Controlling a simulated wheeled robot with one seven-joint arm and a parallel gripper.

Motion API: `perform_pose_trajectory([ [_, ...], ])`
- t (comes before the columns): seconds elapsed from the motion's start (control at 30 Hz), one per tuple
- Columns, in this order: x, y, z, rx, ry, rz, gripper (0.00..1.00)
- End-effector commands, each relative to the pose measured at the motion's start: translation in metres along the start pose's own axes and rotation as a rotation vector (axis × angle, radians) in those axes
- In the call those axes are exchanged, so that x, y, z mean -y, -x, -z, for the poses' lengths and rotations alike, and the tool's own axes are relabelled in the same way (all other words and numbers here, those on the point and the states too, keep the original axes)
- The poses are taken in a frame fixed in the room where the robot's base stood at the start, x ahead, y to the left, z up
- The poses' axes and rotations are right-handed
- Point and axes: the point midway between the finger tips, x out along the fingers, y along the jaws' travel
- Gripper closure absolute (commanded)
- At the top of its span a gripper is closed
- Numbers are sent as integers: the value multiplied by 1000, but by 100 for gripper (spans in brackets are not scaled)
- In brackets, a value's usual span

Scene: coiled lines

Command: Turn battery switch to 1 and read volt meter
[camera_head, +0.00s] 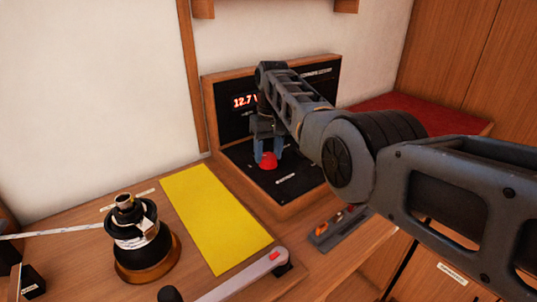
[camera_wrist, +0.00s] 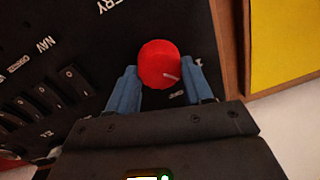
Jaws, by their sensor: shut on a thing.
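The battery switch is a round red knob (camera_head: 268,161) on the lower black panel (camera_head: 290,182). My gripper (camera_head: 267,152) points down over it with its blue fingers on either side. In the wrist view my gripper (camera_wrist: 160,85) is shut on the red knob (camera_wrist: 158,63), whose pale pointer mark faces the lower right. A "1" or "I" label shows partly beside the right finger; part of the lettering is hidden. The volt meter (camera_head: 243,101) on the upright black panel glows red and reads 12.7 V, its right end partly covered by my arm.
A yellow sheet (camera_head: 215,217) lies on the wooden counter left of the panel. A black winch (camera_head: 139,236) with a line and a grey handle (camera_head: 240,277) are at the front. A row of black switches (camera_wrist: 58,92) lies left of the knob.

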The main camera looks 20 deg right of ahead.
Motion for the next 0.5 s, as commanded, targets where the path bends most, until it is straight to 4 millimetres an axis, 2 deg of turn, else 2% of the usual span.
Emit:
perform_pose_trajectory([
  [0.23,1,-1,0,10,175,0,80],
  [0.5,1,0,1,15,283,0,80],
])
